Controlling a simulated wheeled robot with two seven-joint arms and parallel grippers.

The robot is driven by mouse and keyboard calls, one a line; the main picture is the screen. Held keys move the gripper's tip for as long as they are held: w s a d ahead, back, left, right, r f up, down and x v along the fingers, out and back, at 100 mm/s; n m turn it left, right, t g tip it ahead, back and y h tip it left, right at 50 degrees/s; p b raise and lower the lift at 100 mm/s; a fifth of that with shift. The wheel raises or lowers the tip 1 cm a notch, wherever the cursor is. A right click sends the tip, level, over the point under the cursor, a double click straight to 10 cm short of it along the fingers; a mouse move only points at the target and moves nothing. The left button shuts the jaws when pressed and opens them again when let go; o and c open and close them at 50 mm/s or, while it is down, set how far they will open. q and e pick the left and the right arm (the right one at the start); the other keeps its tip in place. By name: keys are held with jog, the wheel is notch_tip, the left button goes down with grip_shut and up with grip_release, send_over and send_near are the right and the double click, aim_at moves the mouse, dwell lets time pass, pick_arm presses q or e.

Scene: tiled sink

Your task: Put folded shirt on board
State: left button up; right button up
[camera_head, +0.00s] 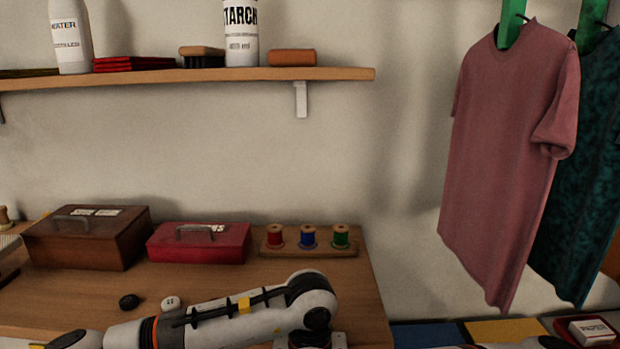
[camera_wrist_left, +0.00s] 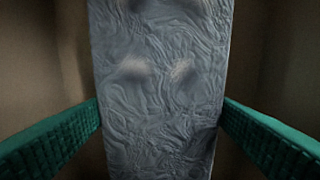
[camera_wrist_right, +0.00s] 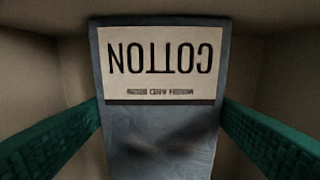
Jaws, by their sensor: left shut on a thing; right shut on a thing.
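In the left wrist view my left gripper (camera_wrist_left: 160,104) has its green fingers on both sides of a wrinkled grey-blue cloth-like thing (camera_wrist_left: 158,60) and is shut on it. In the right wrist view my right gripper (camera_wrist_right: 160,104) is shut on a smooth grey-blue thing (camera_wrist_right: 160,150) with a pale label reading "COTTON" upside down. I cannot tell whether these are one object, or whether it is the folded shirt. Neither gripper shows in the head view. I cannot identify the board for sure; blue (camera_head: 430,335) and yellow (camera_head: 508,331) flat surfaces show at the bottom edge.
A brown box (camera_head: 85,240), a red box (camera_head: 198,245) and a spool rack (camera_head: 310,250) stand on a wooden top (camera_head: 240,285). A pink shirt (camera_head: 510,150) and a dark green shirt (camera_head: 590,170) hang at right. A shelf (camera_head: 200,80) carries bottles and brushes.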

pick_arm(q)
notch_tip(320, 180, up, 2)
jog(key=shift+r+p, duration=0.25)
jog(key=shift+p, duration=0.55)
pick_arm(e)
notch_tip(320, 180, up, 2)
jog(key=shift+r, duration=0.2)
pick_arm(q)
notch_tip(320, 180, down, 6)
jog(key=b, duration=0.5)
jog(key=shift+b, duration=0.4)
pick_arm(e)
notch_tip(320, 180, down, 6)
jog(key=shift+r, duration=0.1)
pick_arm(q)
notch_tip(320, 180, up, 6)
jog(key=shift+r, duration=0.1)
pick_arm(e)
notch_tip(320, 180, up, 6)
pick_arm(q)
jog(key=shift+r+p, duration=0.3)
pick_arm(e)
jog(key=shift+r, duration=0.4)
